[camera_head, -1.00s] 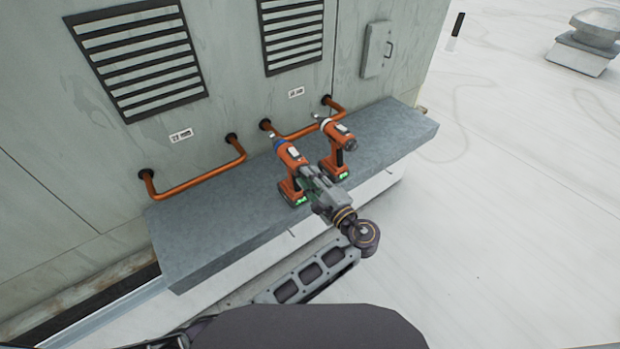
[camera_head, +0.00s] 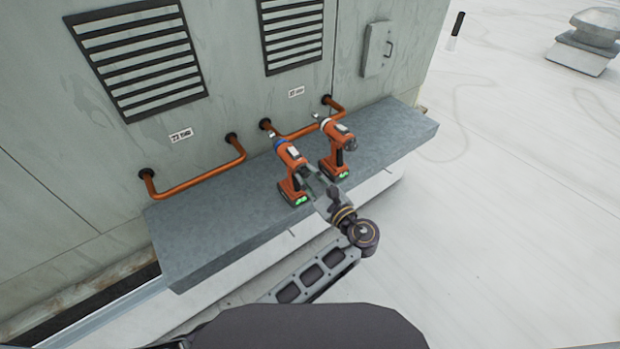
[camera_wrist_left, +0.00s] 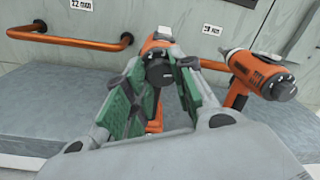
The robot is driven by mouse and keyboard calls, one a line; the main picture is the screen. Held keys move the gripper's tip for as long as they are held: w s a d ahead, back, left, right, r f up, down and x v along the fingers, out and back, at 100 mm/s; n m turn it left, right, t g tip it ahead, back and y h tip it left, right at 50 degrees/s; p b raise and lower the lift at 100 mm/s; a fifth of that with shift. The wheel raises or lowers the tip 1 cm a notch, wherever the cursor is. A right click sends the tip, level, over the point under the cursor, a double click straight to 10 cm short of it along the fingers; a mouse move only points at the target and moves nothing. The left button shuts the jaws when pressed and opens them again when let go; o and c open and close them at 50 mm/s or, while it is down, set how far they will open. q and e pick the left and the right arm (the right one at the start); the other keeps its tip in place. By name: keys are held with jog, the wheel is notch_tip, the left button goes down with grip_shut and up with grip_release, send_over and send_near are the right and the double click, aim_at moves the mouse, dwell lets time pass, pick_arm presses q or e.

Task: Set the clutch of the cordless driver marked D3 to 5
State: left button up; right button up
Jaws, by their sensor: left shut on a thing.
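Two orange-and-black cordless drivers stand upright on the grey ledge (camera_head: 205,245). The left driver (camera_head: 291,158) has a blue collar at its front; the right driver (camera_head: 338,135) has a pale collar. No D3 mark or clutch number can be read on either. My left gripper (camera_head: 308,180) reaches the left driver from its rear and is shut on its handle. In the left wrist view, the green-padded fingers stand on both sides of that driver (camera_wrist_left: 160,66), hiding much of its handle. The right driver (camera_wrist_left: 262,75) stands free to the right. My right gripper is not in view.
Orange pipes (camera_head: 205,180) run along the cooler wall behind the ledge, under labels and louvred vents (camera_head: 140,60). The ledge is clear left of the drivers and at its right end (camera_head: 400,128). White roof lies open to the right.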

pick_arm(q)
jog(key=shift+f+m, duration=0.2)
jog(key=shift+m, duration=0.4)
jog(key=o, duration=1.1)
jog(key=shift+r, duration=0.1)
jog(key=shift+n, duration=0.6)
jog(key=shift+n, duration=2.3)
jog(key=shift+r+n, duration=0.1)
jog(key=shift+n, duration=2.9)
jog(key=shift+n+b, duration=0.3)
jog(key=shift+n, duration=5.3)
